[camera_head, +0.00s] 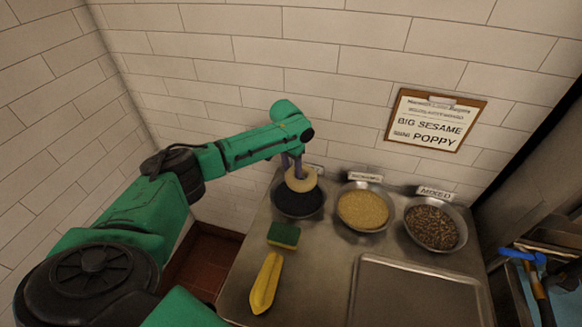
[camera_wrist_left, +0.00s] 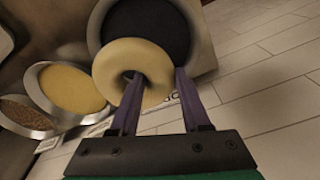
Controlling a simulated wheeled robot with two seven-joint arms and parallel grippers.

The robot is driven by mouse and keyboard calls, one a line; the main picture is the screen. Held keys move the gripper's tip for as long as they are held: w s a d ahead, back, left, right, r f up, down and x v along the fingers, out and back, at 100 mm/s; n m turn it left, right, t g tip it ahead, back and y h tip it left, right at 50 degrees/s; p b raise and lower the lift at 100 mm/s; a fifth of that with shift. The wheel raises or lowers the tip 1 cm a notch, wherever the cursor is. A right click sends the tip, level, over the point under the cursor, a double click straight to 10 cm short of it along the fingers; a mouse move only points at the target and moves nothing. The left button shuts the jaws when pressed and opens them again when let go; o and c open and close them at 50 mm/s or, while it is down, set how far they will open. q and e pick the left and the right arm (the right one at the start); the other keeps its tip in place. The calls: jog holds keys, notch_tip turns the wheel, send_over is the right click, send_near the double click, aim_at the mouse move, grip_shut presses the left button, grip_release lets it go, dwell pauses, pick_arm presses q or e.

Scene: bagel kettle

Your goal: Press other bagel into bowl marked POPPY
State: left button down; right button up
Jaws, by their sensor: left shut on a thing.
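A pale bagel (camera_head: 302,179) is held in my left gripper (camera_head: 292,166), just above the bowl of dark seeds (camera_head: 298,204) at the left of the row. In the left wrist view the bagel (camera_wrist_left: 124,62) shows with one purple finger through its hole and the other at its outer side, so the left gripper (camera_wrist_left: 156,90) is shut on its ring. The bowl of dark seeds (camera_wrist_left: 160,25) lies behind it. The bagel hides part of the bowl, and I cannot tell whether it touches the seeds. That bowl's label is mostly hidden. My right gripper is not in view.
A bowl of pale seeds (camera_head: 363,208) and a bowl of mixed seeds (camera_head: 432,226), labelled MIXED, stand to the right. A green and yellow sponge (camera_head: 284,235), a yellow object (camera_head: 265,284) and an empty metal tray (camera_head: 366,315) lie in front. A wall sign (camera_head: 435,120) reads BIG SESAME, MINI POPPY.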

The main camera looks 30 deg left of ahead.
pick_arm(q)
jog(key=f+b, duration=0.1)
jog(key=f, duration=0.1)
jog(key=f+b, duration=0.1)
jog(key=f, duration=0.1)
jog(key=a+f+b, duration=0.1)
jog(key=f, duration=0.1)
jog(key=shift+f+b, duration=0.2)
jog(key=shift+b, duration=0.15)
jog(key=shift+d+f, duration=0.2)
jog(key=shift+f, duration=0.3)
jog(key=shift+a, duration=0.15)
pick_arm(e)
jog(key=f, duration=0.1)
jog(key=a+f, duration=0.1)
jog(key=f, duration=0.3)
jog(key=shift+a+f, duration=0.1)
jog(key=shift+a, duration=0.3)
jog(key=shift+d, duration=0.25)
pick_arm(q)
jog(key=shift+f+b, duration=0.3)
jog(key=shift+f, duration=0.1)
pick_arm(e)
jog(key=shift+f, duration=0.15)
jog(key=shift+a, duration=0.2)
